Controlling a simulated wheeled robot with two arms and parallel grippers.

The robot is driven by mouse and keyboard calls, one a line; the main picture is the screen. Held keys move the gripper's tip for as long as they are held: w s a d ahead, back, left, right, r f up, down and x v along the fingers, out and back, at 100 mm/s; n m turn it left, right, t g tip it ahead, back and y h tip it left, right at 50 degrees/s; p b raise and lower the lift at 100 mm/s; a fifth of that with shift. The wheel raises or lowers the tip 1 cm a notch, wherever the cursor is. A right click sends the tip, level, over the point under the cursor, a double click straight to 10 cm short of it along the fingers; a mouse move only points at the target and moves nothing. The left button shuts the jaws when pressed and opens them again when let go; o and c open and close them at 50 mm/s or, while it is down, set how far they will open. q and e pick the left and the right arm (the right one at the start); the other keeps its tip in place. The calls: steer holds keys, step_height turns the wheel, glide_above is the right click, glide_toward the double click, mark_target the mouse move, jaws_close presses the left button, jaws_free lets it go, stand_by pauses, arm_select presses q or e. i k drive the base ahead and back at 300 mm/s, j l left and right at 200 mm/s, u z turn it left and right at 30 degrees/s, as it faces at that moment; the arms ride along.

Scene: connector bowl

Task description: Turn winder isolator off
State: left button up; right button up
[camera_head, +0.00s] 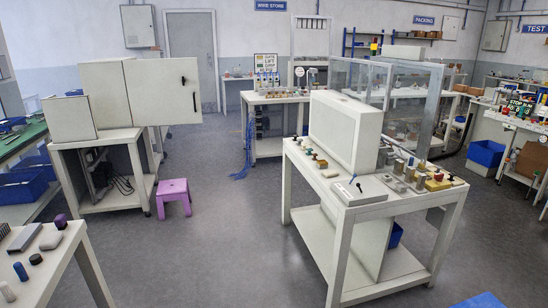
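No part labelled as the winder isolator can be made out, and no switch position is readable at this distance. A pale cabinet (160,92) with a dark handle on its right-hand panel stands on a bench at the left. Grey wall boxes hang at the back, one left of the door (139,27) and one at the upper right (449,27). A clear-walled enclosure (385,95) stands behind the middle bench. Neither of my grippers is in view.
A white bench (345,225) with a tall pale box (345,130) and several small parts fills the right middle. A purple stool (174,196) stands on the floor at the left. A table corner (50,265) is at lower left. The central floor is clear.

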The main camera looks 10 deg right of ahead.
mark_target(438, 177)
steer(key=i+z, duration=0.5)
steer(key=i+j+z, duration=0.2)
steer(key=z, duration=0.3)
steer(key=i+j+z, duration=0.5)
steer(key=i+j, duration=0.1)
steer(key=i, duration=0.2)
steer(key=i+j+z, duration=0.1)
steer(key=i, duration=0.2)
steer(key=i+l+u, duration=0.9)
steer(key=l, duration=0.35)
steer(key=i+u, duration=0.1)
steer(key=i+l, duration=0.05)
